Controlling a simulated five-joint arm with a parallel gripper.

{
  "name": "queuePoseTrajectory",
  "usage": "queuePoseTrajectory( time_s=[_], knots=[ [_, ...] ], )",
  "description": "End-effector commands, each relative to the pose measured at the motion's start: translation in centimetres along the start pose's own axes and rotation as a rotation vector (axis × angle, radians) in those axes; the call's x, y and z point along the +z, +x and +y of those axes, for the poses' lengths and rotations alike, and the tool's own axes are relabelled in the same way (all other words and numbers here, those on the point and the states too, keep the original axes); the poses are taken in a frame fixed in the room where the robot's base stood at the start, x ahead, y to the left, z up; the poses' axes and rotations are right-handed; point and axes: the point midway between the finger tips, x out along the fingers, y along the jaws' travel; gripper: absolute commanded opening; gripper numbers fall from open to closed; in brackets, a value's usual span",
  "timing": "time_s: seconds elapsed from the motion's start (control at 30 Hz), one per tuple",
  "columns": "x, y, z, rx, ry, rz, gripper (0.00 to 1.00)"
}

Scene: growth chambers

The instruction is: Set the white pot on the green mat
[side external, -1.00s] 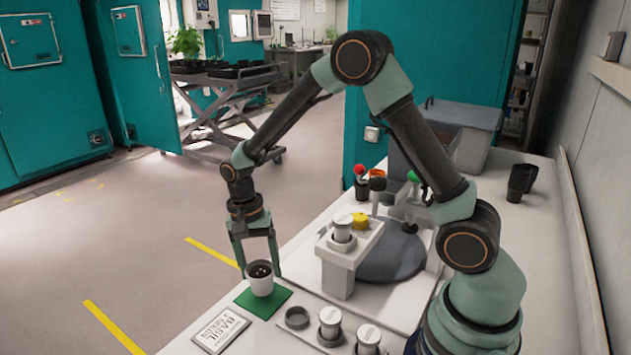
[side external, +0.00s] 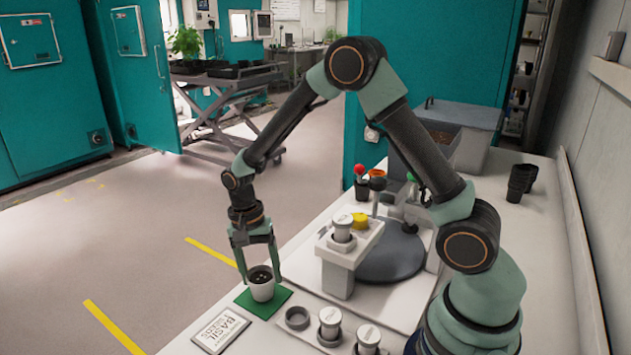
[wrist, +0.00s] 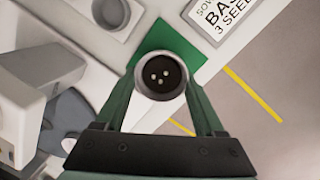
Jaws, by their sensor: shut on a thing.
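The white pot (side external: 261,288) holds dark soil with several pale seeds on top, which also show in the wrist view (wrist: 160,76). My gripper (side external: 259,275) is shut on the pot, one finger on each side of it. The pot is upright over the green mat (side external: 246,303), at or very near its surface; I cannot tell whether its base touches. The mat lies flat on the white bench, and its green surface also shows around the pot in the wrist view (wrist: 190,48).
A "BASIL" seed card (side external: 221,330) lies left of the mat. An empty round holder (side external: 297,318) and two capped white containers (side external: 330,322) stand to the right. The bench's left edge is close to the mat.

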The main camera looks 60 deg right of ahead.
Motion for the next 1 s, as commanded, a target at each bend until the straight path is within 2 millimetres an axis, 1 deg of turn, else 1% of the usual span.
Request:
queuePoseTrajectory(
  time_s=[0.4, 0.43, 0.47, 0.5, 0.77, 1.0],
  knots=[
    [0.0, 0.3, 0.0, 0.000, 0.000, 0.000, 0.14],
    [0.0, 0.3, 0.0, 0.000, 0.000, 0.000, 0.75],
    [0.0, 0.3, 0.0, 0.000, 0.000, 0.000, 0.86],
    [0.0, 0.3, 0.0, 0.000, 0.000, 0.000, 1.00],
    [0.0, 0.2, 0.0, 0.000, 0.000, 0.000, 1.00],
    [0.1, -1.1, 0.1, -0.001, 0.000, 0.001, 1.00]
  ],
)
